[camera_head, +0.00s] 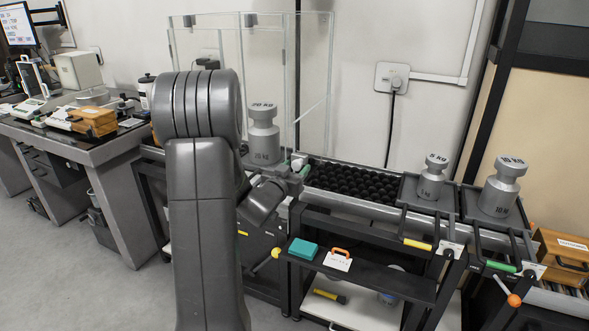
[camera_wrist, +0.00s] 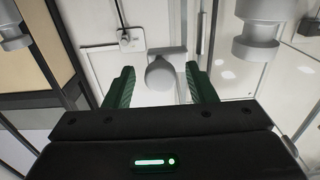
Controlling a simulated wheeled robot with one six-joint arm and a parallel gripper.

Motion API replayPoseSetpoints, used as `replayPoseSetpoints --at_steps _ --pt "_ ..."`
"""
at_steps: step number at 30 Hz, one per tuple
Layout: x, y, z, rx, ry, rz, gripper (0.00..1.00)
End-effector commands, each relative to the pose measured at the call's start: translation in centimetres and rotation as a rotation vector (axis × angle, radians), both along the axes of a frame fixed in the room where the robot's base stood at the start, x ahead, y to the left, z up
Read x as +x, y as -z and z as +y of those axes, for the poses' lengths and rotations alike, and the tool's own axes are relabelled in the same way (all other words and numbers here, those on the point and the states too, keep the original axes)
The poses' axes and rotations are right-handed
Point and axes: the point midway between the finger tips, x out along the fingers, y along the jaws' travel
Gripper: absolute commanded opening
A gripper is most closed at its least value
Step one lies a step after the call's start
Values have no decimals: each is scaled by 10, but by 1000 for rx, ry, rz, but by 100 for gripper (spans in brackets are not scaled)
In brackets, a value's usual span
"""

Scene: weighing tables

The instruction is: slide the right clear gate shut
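The right clear gate (camera_head: 315,75) is a tall see-through panel to the right of the 20 kg weight (camera_head: 263,137) in the head view. Its exact closing position is hard to tell through the glass. My gripper (camera_head: 297,168) is low beside the panel, just right of that weight. In the wrist view, my gripper's two green fingers (camera_wrist: 160,88) are spread apart. A rounded grey knob-like part (camera_wrist: 160,73) shows between them, with clear space on both sides. I cannot tell whether it belongs to the gate. My arm hides part of the clear enclosure.
A black ball-transfer bed (camera_head: 352,181) lies right of my gripper. Beyond it stand a 5 kg weight (camera_head: 432,178) and a 10 kg weight (camera_head: 502,187). A lower shelf holds a teal box (camera_head: 303,249). A wall outlet (camera_head: 391,77) has a hanging cable.

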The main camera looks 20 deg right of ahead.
Motion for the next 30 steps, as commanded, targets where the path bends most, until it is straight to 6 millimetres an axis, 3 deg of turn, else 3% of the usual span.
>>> replayPoseSetpoints --at_steps 8,21,30 --pt "-6 -2 8 -2 -1 -2 51" --pt "-66 -2 79 0 -4 -1 51" --pt "-88 -1 104 -1 -1 -1 51"
